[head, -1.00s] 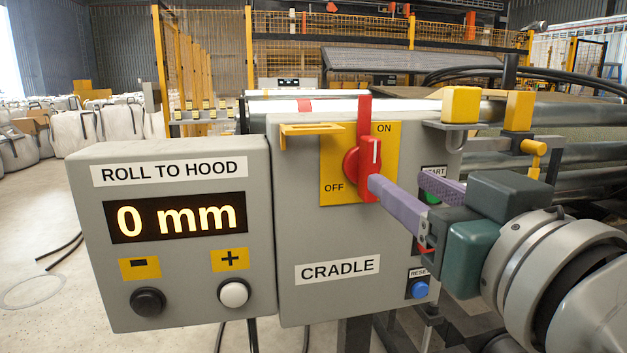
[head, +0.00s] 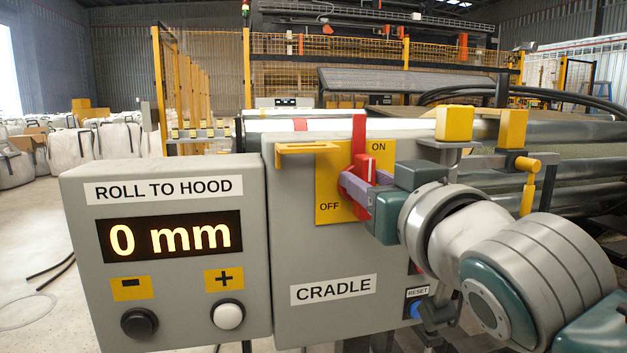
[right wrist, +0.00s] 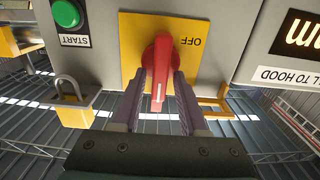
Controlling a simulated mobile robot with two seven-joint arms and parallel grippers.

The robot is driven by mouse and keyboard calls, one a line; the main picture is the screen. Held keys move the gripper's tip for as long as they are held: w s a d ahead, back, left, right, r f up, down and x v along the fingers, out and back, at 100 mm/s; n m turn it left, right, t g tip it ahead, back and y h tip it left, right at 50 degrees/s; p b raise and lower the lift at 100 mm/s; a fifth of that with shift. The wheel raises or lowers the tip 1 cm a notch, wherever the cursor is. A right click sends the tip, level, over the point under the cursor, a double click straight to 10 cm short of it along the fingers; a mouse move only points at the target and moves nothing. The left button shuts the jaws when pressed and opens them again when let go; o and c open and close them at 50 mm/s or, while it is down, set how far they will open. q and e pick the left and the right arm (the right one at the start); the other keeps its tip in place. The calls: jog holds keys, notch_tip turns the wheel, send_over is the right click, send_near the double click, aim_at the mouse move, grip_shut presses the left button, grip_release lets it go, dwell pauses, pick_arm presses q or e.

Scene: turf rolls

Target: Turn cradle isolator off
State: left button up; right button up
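The cradle isolator is a red rotary handle (head: 366,165) on a yellow plate (head: 328,190), with ON at the upper right and OFF at the lower left. The handle stands upright, its white mark toward the top. In the right wrist view, seen upside down, the red handle (right wrist: 160,70) lies between the two purple fingers of my right gripper (right wrist: 160,85). The fingers are apart, one on each side, with gaps showing beside the handle. In the head view my right gripper (head: 366,184) partly hides the handle and plate. My left gripper is not in view.
The grey CRADLE box (head: 300,250) carries a blue RESET button (head: 413,308) and, in the right wrist view, a green START button (right wrist: 66,13). The ROLL TO HOOD box (head: 75,260) stands at left, reading 0 mm. A yellow bracket (head: 305,148) and yellow padlock (head: 455,122) stick out nearby.

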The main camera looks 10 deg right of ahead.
grip_shut()
dwell(0.5)
jog(key=shift+n, duration=0.3)
jog(key=shift+a+r+n+p, duration=0.1)
jog(key=shift+a+n+p, duration=0.05)
jog(key=shift+n+p, duration=0.8)
jog(key=shift+a+f+n+p, duration=0.15)
jog(key=shift+f+n+p, duration=0.2)
jog(key=shift+n, duration=2.2)
jog(key=shift+a+f+n+p, duration=0.15)
jog(key=shift+n+p, duration=0.25)
jog(key=shift+n, duration=2.15)
jog(key=shift+a+f+n+p, duration=0.2)
jog(key=shift+n+p, duration=0.2)
jog(key=shift+n, duration=2.15)
